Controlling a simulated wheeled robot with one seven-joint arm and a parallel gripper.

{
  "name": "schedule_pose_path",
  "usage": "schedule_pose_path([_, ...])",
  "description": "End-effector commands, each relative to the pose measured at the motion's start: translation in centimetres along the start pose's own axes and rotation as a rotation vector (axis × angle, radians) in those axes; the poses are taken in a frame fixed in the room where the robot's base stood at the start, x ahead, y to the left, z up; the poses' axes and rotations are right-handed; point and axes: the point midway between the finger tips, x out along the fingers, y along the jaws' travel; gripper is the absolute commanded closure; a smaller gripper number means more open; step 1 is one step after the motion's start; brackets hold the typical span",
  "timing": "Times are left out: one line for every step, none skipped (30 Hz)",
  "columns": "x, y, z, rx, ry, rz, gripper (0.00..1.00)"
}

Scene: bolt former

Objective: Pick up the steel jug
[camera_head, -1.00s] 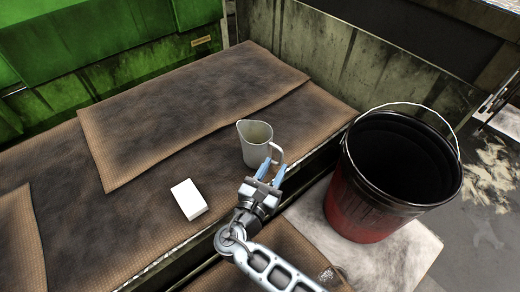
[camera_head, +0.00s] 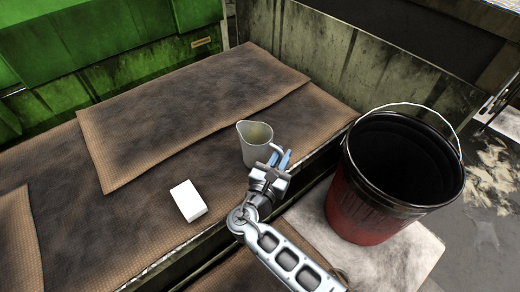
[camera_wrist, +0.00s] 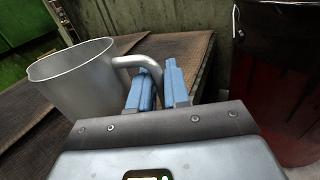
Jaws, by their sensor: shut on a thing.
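The steel jug (camera_head: 254,143) stands upright on the brown mat near the bench's front edge in the head view. Its handle points right, toward my gripper (camera_head: 281,160). In the wrist view the jug (camera_wrist: 78,82) is at the left, its open mouth facing up. Its handle runs to the blue fingers of my gripper (camera_wrist: 160,85), which are shut on it. The fingers hide the lower part of the handle. I cannot tell whether the jug's base touches the mat.
A white box (camera_head: 188,200) lies on the mat left of my gripper. A black and red bucket (camera_head: 375,205) with a raised wire handle stands right of the bench, close to my arm. A green machine panel (camera_head: 110,45) and a grimy metal wall (camera_head: 330,60) close off the back.

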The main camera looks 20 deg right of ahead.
Motion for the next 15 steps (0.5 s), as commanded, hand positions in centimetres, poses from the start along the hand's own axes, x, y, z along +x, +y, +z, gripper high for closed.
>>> schedule_pose_path([-0.01,0.01,0.0,0.0,0.0,0.0,0.97])
schedule_pose_path([-0.02,0.01,0.0,0.0,0.0,0.0,1.0])
schedule_pose_path([-0.02,0.01,0.0,0.0,0.0,0.0,1.0])
schedule_pose_path([-0.02,0.01,0.0,0.0,0.0,0.0,1.0])
schedule_pose_path([-0.02,0.01,0.0,0.0,0.0,0.0,1.0])
schedule_pose_path([-0.02,0.01,0.0,0.0,0.0,0.0,1.0])
schedule_pose_path([-0.02,0.01,0.0,0.0,0.0,0.0,1.0])
schedule_pose_path([-0.02,0.01,0.0,0.0,0.0,0.0,1.0])
schedule_pose_path([-0.02,0.01,0.0,0.0,0.0,0.0,1.0])
schedule_pose_path([-0.02,0.01,0.0,0.0,0.0,0.001,1.0])
schedule_pose_path([-0.02,0.01,0.0,0.0,0.0,0.001,1.0])
schedule_pose_path([-0.02,0.01,0.0,0.0,0.0,0.001,1.0])
schedule_pose_path([-0.01,0.04,0.07,0.001,-0.001,0.001,1.0])
schedule_pose_path([-0.01,0.04,0.07,0.001,-0.001,0.001,1.0])
schedule_pose_path([-0.01,0.04,0.06,0.001,-0.001,0.001,1.0])
